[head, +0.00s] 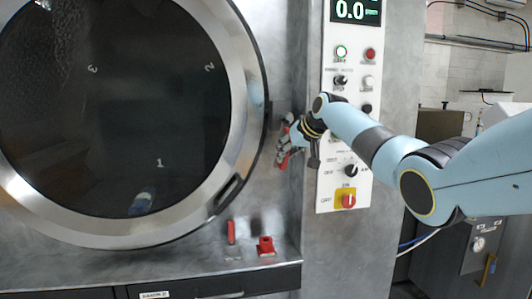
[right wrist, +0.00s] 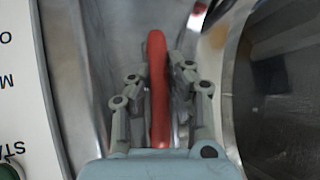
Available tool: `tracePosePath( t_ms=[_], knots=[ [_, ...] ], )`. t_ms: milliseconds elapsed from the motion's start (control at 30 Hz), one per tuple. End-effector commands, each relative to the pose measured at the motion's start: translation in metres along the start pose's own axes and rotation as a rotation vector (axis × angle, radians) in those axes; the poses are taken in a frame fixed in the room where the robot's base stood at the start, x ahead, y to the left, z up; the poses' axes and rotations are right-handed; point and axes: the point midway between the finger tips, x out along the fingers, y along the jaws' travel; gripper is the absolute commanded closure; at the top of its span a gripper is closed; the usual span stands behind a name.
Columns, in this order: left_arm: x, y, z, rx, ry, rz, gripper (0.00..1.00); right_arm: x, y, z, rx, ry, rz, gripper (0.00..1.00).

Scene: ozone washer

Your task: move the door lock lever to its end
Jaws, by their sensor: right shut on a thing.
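The red door lock lever (head: 282,160) is at the right side of the round washer door (head: 243,155), mostly hidden by my right gripper in the head view. My right gripper (head: 287,143) reaches it from the right. In the right wrist view the lever (right wrist: 158,85) is a long red bar standing between the two fingers of my right gripper (right wrist: 155,75), which are shut on it. The lever's mount is hidden. My left gripper is not in view.
A control panel (head: 332,190) with knobs, buttons and a lit display (head: 356,11) stands just right of the gripper, behind my right forearm. A small red upright piece (head: 231,232) and a red block (head: 265,246) are below the door. The door's glass is dark.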

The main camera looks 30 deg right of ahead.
Motion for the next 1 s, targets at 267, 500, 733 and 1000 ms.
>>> tracePosePath(
  t_ms=[267, 500, 733, 1000],
  knots=[
    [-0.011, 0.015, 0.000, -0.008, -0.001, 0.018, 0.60, -0.004, 0.020, -0.004, -0.104, -0.025, 0.093, 1.00],
    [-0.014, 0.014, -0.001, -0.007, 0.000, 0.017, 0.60, -0.005, 0.027, -0.004, -0.143, -0.035, 0.130, 1.00],
    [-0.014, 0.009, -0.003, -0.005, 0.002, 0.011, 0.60, -0.004, 0.029, -0.003, -0.150, -0.038, 0.138, 1.00],
    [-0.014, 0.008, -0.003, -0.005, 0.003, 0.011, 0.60, -0.005, 0.030, -0.002, -0.150, -0.038, 0.139, 0.79]
  ],
)
